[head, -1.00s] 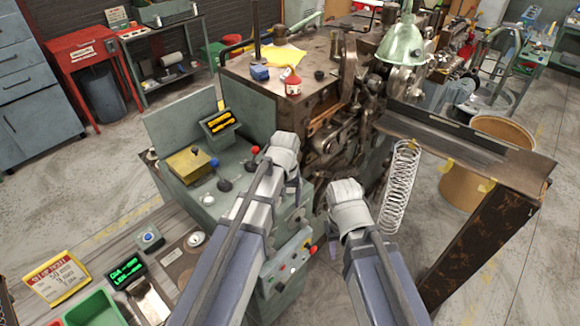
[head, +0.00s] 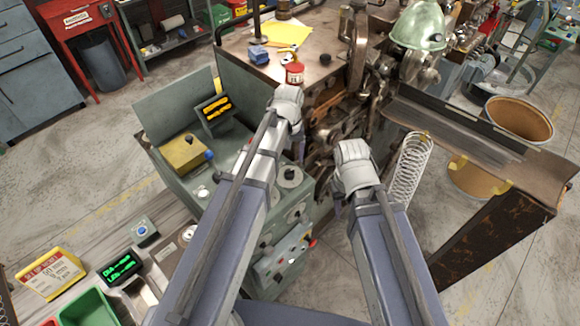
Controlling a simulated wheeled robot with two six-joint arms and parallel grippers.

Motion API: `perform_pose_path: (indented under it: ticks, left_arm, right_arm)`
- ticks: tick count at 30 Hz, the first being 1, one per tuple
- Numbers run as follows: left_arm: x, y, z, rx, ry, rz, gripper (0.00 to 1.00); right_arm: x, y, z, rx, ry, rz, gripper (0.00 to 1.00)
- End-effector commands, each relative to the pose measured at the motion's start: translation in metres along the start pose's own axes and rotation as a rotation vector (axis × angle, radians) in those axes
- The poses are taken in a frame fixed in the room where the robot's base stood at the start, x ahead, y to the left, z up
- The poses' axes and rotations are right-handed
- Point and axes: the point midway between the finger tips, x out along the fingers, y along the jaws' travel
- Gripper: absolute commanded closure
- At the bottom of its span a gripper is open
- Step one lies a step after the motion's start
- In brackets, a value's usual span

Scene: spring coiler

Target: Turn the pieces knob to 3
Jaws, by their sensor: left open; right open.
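A green machine console (head: 180,105) stands in the middle, with a front panel running down beside my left arm. Round knobs show on it: one dark-centred knob (head: 290,175) near the top, a pale dial (head: 296,213) below it, and another dial (head: 266,240) at lower left. Their markings are too small to read, so I cannot tell which is the pieces knob or its setting. My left gripper (head: 297,143) is open, above and beyond the top knob in the picture. My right gripper (head: 341,202) is open, right of the panel. Neither holds anything. My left arm hides part of the console.
A lower panel (head: 283,265) carries buttons and a red knob. A bench at lower left holds a green display (head: 121,267), a sign (head: 52,273) and a green bin (head: 90,308).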

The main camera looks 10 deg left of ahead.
Motion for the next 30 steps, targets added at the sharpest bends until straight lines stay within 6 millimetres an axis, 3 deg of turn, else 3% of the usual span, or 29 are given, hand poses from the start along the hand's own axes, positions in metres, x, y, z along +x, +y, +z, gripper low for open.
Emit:
perform_pose_path:
  ticks: [8,21,30]
  left_arm:
    - [0.021,0.0,0.0,0.0,0.0,0.0,0.24]
    - [0.074,0.0,0.0,0.0,0.0,0.0,0.24]
    - [0.077,0.0,0.0,0.0,0.0,0.0,0.24]
  right_arm:
    - [0.021,-0.002,-0.001,-0.003,0.0,0.001,0.58]
    - [0.073,-0.006,-0.004,-0.014,0.0,0.003,0.58]
    - [0.077,-0.007,-0.005,-0.016,0.0,0.003,0.58]
